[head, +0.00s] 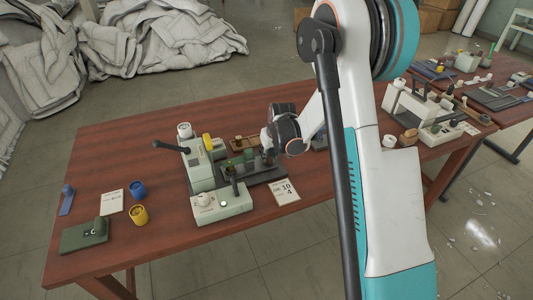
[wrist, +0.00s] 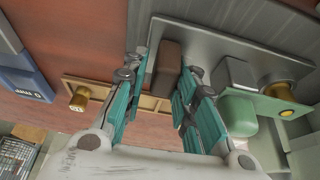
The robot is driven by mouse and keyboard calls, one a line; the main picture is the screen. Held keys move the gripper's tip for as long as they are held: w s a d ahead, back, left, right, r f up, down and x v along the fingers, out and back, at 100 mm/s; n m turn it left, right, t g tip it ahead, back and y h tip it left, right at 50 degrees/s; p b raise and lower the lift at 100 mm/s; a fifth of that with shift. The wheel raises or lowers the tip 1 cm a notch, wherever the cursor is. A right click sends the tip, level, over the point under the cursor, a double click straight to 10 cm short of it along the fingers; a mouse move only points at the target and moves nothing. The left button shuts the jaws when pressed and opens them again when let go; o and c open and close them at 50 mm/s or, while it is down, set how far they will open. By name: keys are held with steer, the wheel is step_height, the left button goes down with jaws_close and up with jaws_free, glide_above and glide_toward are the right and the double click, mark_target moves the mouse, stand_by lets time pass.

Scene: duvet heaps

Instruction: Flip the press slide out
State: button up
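The press (head: 198,165) is a pale grey-green machine with a black lever, standing mid-table in the head view. A dark grey plate (head: 265,174) runs out from its right side, with green parts at the press end; I take this as the slide. In the wrist view a grey plate (wrist: 215,45) carries a brown block (wrist: 168,62), a metal block and a green fixture (wrist: 240,112). My gripper (wrist: 161,76) has its teal fingers apart, one on each side of the brown block, with no clear contact. In the head view my gripper (head: 268,150) is at the plate, partly hidden by my arm.
A wooden tray (head: 243,144) lies behind. Blue (head: 137,189) and yellow (head: 139,215) cups stand at left.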

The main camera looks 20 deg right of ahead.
steer(key=shift+o, duration=0.5)
steer(key=shift+d, duration=0.2)
steer(key=shift+a, duration=0.1)
steer(key=shift+r, duration=0.1)
steer(key=shift+s+r, duration=0.15)
steer(key=shift+r, duration=0.15)
steer(key=v, duration=1.1)
